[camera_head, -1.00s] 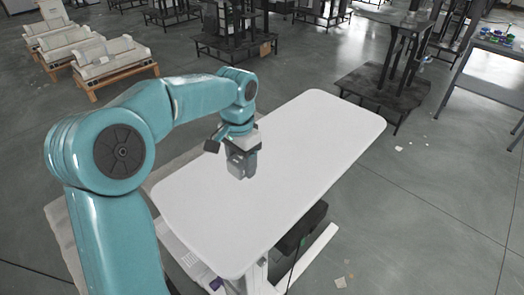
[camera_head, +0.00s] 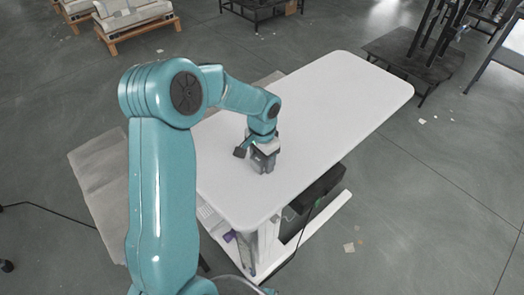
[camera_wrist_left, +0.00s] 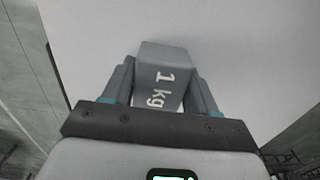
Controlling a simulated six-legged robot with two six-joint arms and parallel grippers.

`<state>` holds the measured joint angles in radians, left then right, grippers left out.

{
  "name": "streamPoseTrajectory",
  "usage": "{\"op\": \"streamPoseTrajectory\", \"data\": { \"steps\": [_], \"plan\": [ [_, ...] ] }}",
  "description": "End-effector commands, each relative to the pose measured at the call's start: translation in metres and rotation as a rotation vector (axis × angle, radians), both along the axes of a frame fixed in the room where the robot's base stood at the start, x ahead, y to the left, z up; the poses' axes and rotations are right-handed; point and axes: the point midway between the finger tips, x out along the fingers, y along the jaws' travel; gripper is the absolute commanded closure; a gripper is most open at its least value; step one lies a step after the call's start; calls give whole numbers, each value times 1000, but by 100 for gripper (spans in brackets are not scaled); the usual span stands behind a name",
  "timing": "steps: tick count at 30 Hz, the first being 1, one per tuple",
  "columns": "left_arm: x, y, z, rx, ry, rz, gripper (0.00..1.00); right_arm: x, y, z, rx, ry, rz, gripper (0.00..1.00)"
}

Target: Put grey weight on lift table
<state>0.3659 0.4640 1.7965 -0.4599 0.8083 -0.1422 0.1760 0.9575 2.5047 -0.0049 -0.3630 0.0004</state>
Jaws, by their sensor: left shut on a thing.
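The grey weight (camera_wrist_left: 162,75), marked "1 kg", sits between the two fingers of my left gripper (camera_wrist_left: 160,95) in the left wrist view. The fingers are shut on it from both sides. In the head view my left gripper (camera_head: 263,167) points down at the near part of the white lift table (camera_head: 325,110). The weight is at the table top there, but I cannot tell whether it touches the surface. The white top also fills much of the left wrist view (camera_wrist_left: 235,40). My right gripper is not in view.
The rest of the table top is bare. A beige mat (camera_head: 100,175) lies on the floor to the left. A dark stand (camera_head: 405,60) is beyond the table's far right end. Pallets with pale blocks (camera_head: 130,22) are at the back left.

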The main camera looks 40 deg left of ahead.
Motion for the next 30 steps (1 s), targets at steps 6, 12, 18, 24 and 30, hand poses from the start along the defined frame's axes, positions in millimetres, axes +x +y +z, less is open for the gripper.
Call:
{"op": "streamPoseTrajectory", "data": {
  "steps": [6, 12, 18, 24, 30],
  "plan": [
    [1, 0, -1, 2, -3, 0, 100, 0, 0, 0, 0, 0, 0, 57],
    [0, 0, -5, 0, 0, 0, 39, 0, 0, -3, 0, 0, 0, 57],
    [0, 0, -4, 0, 0, 0, 17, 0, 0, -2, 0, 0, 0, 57],
    [0, 0, 0, 0, 0, 0, 17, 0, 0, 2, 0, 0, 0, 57],
    [1, 0, 31, 3, -5, 0, 17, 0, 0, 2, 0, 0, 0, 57]
  ]
}}
